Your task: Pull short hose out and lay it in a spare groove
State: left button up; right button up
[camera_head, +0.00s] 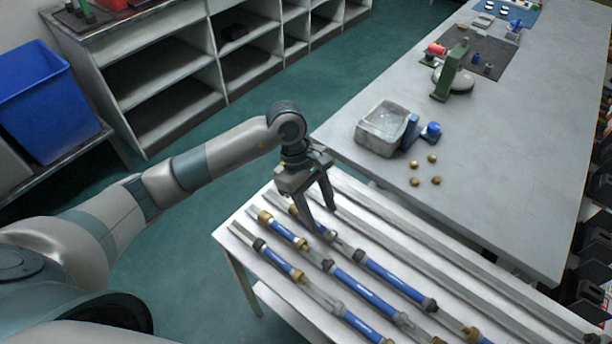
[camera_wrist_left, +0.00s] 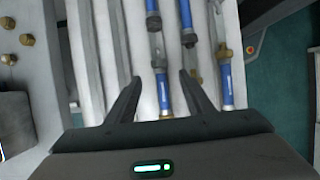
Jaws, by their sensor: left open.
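Blue hoses with brass and dark end fittings lie in grooves of a pale rack (camera_head: 228,236). My left gripper (camera_head: 320,217) points down, open, over the far end of the rack. Below it lies a short blue hose (camera_head: 325,232), partly hidden by the fingers in the head view. In the left wrist view this short hose (camera_wrist_left: 162,92) lies between the open fingers (camera_wrist_left: 160,80), with a brass fitting at its near end. I cannot tell whether the fingers touch it. Empty grooves (camera_head: 440,244) run along the rack's right side. My right gripper is not in view.
More blue hoses (camera_head: 365,288) lie in the left grooves. Shelves (camera_head: 170,75) and a blue tub (camera_head: 45,100) stand at the left.

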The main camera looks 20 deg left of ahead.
pick_arm(q)
jog(key=b+v, duration=0.3)
jog(key=v, duration=0.8)
jog(key=shift+r, duration=0.3)
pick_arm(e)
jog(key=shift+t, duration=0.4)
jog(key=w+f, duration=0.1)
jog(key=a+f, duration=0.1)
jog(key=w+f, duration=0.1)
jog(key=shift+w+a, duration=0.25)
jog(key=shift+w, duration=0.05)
pick_arm(q)
jog(key=shift+a, duration=0.1)
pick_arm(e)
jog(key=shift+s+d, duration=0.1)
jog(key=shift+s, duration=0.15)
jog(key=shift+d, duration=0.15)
